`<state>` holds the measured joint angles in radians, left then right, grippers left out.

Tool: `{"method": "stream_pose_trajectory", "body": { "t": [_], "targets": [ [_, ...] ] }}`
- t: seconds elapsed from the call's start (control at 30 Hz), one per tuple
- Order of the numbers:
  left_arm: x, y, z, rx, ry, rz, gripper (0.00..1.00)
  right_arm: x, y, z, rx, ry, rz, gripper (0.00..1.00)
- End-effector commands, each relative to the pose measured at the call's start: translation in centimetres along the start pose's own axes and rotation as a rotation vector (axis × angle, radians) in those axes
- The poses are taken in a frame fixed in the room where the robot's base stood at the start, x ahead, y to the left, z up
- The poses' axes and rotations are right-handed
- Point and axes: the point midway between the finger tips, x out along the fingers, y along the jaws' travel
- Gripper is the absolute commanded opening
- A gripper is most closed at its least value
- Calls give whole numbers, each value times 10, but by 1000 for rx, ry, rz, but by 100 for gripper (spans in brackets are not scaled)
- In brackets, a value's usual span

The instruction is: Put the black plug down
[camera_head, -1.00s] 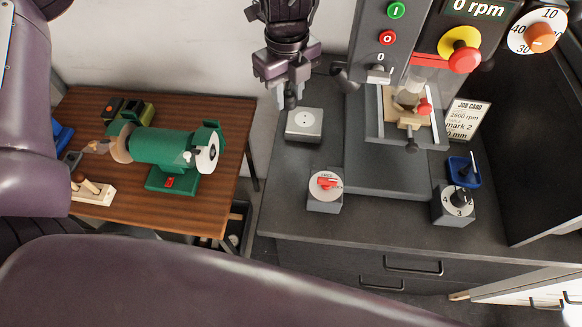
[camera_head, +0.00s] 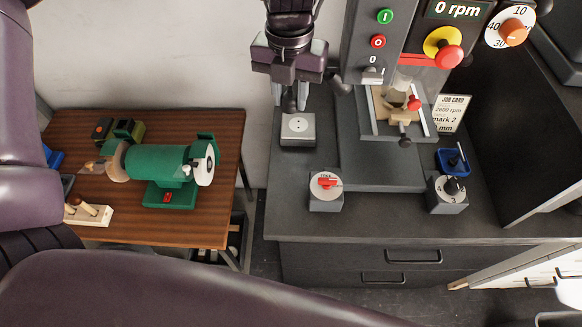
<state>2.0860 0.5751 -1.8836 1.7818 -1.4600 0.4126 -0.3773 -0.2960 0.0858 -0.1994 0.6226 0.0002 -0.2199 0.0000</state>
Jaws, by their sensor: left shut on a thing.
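My left gripper (camera_head: 290,88) hangs from the top of the head view, pointing down. It is shut on the black plug (camera_head: 289,103), a small dark piece mostly hidden between the fingers. The plug is just above or behind the back edge of a grey box with a pale top and small dark holes (camera_head: 298,129). I cannot tell whether the plug touches the box or the bench. My right gripper is not in view.
The drill press (camera_head: 400,110) stands right of the gripper. A red-knob switch box (camera_head: 326,190), a numbered dial box (camera_head: 447,194) and a blue tray (camera_head: 453,161) are on the dark bench (camera_head: 375,212). A green grinder (camera_head: 165,168) stands on the wooden table (camera_head: 130,225).

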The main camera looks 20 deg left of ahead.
Motion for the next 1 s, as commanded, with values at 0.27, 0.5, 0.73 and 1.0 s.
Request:
{"method": "stream_pose_trajectory", "body": {
  "t": [0.27, 0.5, 0.73, 1.0],
  "targets": [
    [10, -1, -3, 147, 9, 1, 0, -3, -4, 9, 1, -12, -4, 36],
    [69, -1, -4, 144, 11, -1, 0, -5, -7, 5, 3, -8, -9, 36],
    [125, -2, -4, 143, 10, 0, 0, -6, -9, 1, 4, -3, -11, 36],
    [158, -1, -2, 143, 3, 1, 0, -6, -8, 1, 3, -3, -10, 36]
  ]
}}
